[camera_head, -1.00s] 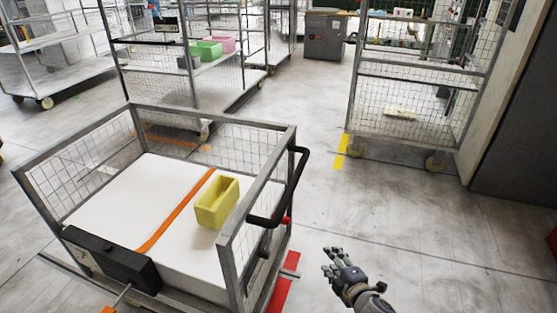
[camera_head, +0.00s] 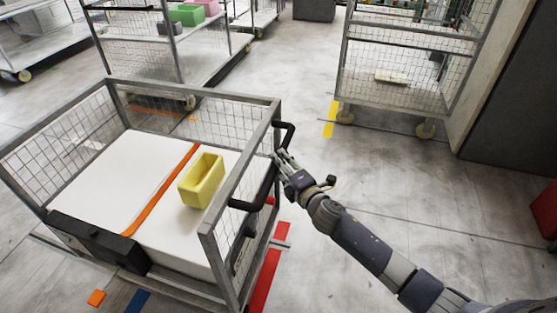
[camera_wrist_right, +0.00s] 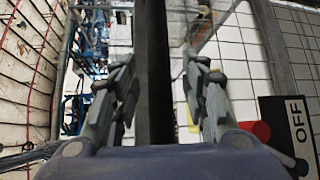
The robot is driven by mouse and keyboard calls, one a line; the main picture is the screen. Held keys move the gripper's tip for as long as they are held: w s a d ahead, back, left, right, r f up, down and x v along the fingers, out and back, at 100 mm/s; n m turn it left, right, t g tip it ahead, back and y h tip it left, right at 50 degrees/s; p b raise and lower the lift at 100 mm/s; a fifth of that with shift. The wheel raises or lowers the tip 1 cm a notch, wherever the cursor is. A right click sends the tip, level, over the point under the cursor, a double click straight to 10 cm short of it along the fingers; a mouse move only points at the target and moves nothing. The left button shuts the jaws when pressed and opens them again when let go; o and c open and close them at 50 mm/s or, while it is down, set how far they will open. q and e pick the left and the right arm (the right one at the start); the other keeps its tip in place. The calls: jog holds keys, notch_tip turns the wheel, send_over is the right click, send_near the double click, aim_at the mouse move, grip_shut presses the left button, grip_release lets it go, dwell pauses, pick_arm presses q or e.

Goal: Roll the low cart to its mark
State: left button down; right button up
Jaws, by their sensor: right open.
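The low cart (camera_head: 215,235) is a grey mesh-sided frame at the lower left of the head view. It carries a white load with an orange strap and a yellow bin (camera_head: 201,180). A black push handle (camera_head: 283,136) is on its right end. My right gripper (camera_head: 281,157) is open beside the handle's upper part. In the right wrist view the dark handle bar (camera_wrist_right: 153,75) runs between the two open fingers; whether they touch it cannot be told. Red (camera_head: 268,270) and blue (camera_head: 137,300) floor strips lie by the cart. My left gripper is not in view.
A tall mesh trolley (camera_head: 405,70) stands at the back right, by a yellow floor strip (camera_head: 330,121). Another shelf trolley (camera_head: 130,53) with green and pink bins stands behind the cart. A red object (camera_head: 546,208) is at the right edge.

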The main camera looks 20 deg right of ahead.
jog(key=shift+x, duration=1.15)
grip_shut()
jog(key=shift+a, duration=0.1)
